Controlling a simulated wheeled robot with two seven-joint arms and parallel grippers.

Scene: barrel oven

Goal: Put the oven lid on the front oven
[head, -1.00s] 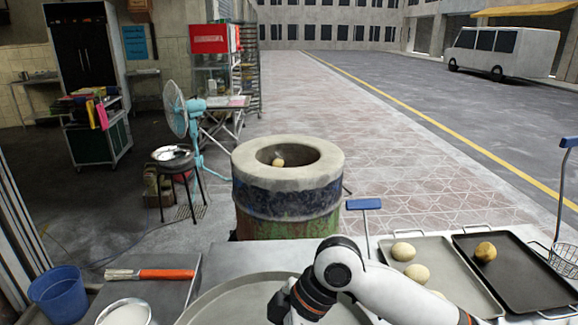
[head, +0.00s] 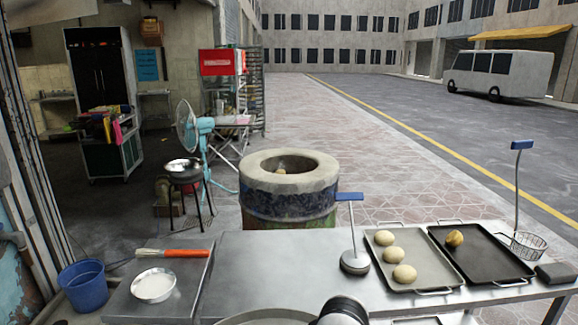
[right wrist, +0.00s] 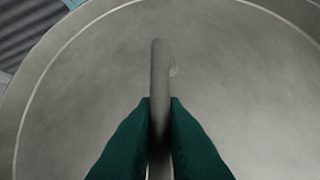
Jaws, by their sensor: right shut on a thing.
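The front oven (head: 290,207) is a round barrel with a thick pale rim and an open top, standing beyond the metal table. A small round dough piece shows inside its mouth. The oven lid is a large round grey metal disc (right wrist: 70,100) with a bar handle (right wrist: 160,70). My right gripper (right wrist: 160,112) is shut on the handle. In the head view only the far edge of the lid (head: 262,315) shows at the bottom, on the near side of the table, apart from the oven. My right gripper's fingers are out of the head view. My left gripper is not in view.
The metal table (head: 290,270) lies between me and the oven. A tool with a blue handle (head: 354,262) stands at its far edge. A tray with dough balls (head: 415,278) and a dark tray (head: 500,270) are at right. A white bowl (head: 153,286) is at left.

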